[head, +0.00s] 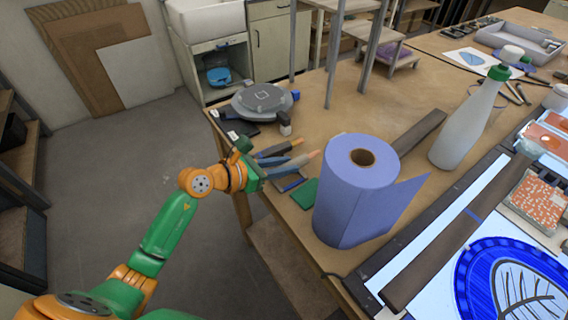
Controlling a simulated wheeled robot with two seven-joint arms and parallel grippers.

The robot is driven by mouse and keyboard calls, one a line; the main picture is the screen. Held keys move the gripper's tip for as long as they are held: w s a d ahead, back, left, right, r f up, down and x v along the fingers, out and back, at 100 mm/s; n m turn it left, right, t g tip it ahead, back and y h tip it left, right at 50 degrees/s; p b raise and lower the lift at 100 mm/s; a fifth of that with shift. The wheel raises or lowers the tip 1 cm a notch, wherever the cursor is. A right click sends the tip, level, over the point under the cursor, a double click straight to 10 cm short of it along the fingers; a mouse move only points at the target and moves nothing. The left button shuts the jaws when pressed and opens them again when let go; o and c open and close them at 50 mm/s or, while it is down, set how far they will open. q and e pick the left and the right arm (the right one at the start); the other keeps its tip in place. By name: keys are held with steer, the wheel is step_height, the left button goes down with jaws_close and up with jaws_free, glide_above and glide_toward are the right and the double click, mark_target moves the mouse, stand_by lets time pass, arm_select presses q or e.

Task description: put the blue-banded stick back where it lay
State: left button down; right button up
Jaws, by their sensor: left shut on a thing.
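The blue-banded stick (440,251) is a long dark brown bar with a narrow blue band. In the head view it lies slantwise across the bright light panel (377,273) at the right. My left gripper (303,155) is at the left table edge, behind and left of the paper roll and well apart from this stick. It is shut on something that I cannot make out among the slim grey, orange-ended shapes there. My right gripper is not in view.
A blue paper roll (352,200) stands between my left gripper and the panel. A second dark bar (419,131) lies behind it, partly hidden. A grey bottle (464,128) stands near the panel. A blue painted glass piece (482,292) lies at the lower right.

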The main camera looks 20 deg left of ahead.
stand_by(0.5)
arm_select(q)
steer(key=shift+s+f, duration=0.1)
steer(key=shift+f, duration=0.1)
steer(key=shift+f+b, duration=0.3)
steer(key=shift+b, duration=0.2)
stand_by(0.5)
steer(key=c, duration=0.6)
jaws_free()
steer(key=shift+a, duration=0.1)
